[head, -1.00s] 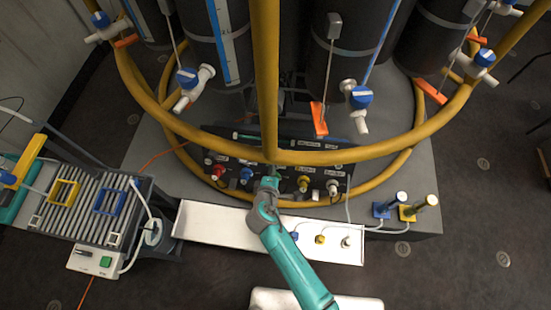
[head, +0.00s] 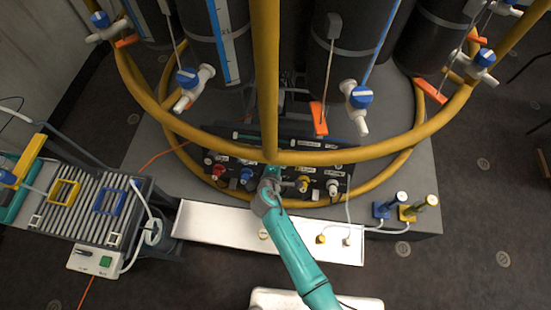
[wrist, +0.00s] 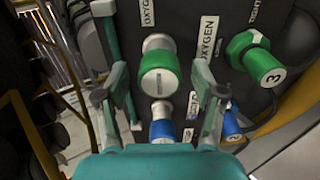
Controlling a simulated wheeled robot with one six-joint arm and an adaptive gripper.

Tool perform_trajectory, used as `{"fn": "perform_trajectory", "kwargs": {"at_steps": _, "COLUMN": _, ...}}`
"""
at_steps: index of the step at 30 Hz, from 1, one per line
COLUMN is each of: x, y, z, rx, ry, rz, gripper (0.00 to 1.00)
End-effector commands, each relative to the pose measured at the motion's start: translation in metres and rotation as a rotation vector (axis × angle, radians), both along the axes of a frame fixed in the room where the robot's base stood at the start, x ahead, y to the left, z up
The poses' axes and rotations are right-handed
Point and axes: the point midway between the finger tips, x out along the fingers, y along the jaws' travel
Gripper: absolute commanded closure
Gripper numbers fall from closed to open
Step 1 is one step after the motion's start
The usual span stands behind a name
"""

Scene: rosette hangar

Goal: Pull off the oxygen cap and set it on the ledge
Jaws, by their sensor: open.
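The oxygen cap (wrist: 158,75), a silver face with a slot and a green ring, sits on the dark panel in the wrist view beside labels reading OXYGEN. My gripper (wrist: 162,100) is open, with one finger to the left and one to the right of the cap's lower side; I cannot tell whether they touch it. In the head view my gripper is mostly hidden at the panel behind the yellow ring, and the oxygen cap is hidden there. The ledge, a white tray (head: 215,222), runs in front of the panel.
A blue fitting (wrist: 163,128) is just below the oxygen cap. A green connector (wrist: 258,58) marked 3 and a blue connector (wrist: 231,125) are at right. Small pieces, including a yellow one (head: 320,239) and a white one (head: 346,241), are on the ledge. The yellow ring (head: 350,156) crosses above.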

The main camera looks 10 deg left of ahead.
Motion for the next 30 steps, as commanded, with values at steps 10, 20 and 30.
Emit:
{"fn": "perform_trajectory", "kwargs": {"at_steps": 10, "x": -0.0001, "y": 0.0, "z": 0.0002, "rx": 0.0, "ry": 0.0, "rz": 0.0, "gripper": 0.31}}
{"fn": "perform_trajectory", "kwargs": {"at_steps": 20, "x": -0.0001, "y": 0.0, "z": 0.0003, "rx": 0.0, "ry": 0.0, "rz": 0.0, "gripper": 0.31}}
{"fn": "perform_trajectory", "kwargs": {"at_steps": 30, "x": -0.0001, "y": 0.0, "z": 0.0003, "rx": 0.0, "ry": 0.0, "rz": 0.0, "gripper": 1.0}}
